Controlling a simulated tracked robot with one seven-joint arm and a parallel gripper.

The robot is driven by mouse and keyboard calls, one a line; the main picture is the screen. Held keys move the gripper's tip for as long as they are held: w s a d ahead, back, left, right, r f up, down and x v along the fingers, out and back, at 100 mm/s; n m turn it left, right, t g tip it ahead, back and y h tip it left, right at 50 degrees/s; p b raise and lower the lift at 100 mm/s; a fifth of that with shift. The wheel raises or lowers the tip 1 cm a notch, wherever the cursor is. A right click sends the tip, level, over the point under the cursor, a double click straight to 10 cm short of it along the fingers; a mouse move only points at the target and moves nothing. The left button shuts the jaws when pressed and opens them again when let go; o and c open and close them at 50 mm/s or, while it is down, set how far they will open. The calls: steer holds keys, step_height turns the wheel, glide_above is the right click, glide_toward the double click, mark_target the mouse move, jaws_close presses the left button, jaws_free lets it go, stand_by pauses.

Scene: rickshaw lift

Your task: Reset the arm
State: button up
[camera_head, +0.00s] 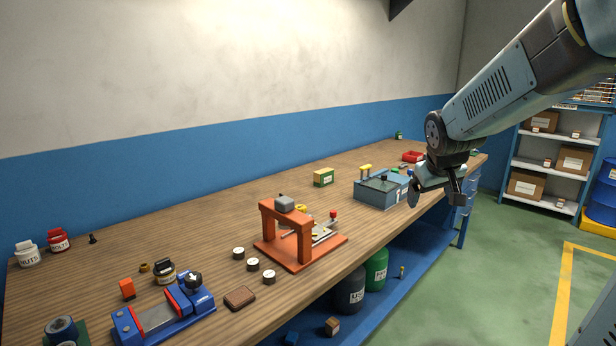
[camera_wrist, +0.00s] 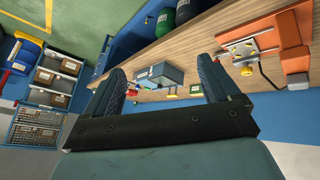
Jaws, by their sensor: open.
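My gripper (camera_head: 433,200) hangs at the end of my arm, in the right half of the head view, in front of the workbench's far part. In the wrist view its two dark fingers (camera_wrist: 160,95) are spread apart with nothing between them that they touch. The grey-blue box (camera_head: 382,188) on the bench is just left of my gripper in the head view. It also shows between and beyond the fingers in the wrist view (camera_wrist: 160,75). My gripper appears empty.
The wooden workbench (camera_head: 215,222) carries an orange press frame (camera_head: 305,243), a blue vise (camera_head: 165,315), several small round pieces and jars. Bottles (camera_head: 350,290) stand on its lower shelf. Metal shelves (camera_head: 550,160) and a blue barrel (camera_head: 604,195) stand right. The green floor between is clear.

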steer(key=s+a+r+m+y, duration=0.1)
steer(key=s+a, duration=0.1)
steer(key=s, duration=0.9)
steer(key=s+a+r+m+g, duration=0.1)
steer(key=s+a, duration=0.2)
steer(key=s, duration=0.8)
steer(key=shift+r+y, duration=0.35)
steer(key=shift+y, duration=0.05)
steer(key=shift+s, duration=0.1)
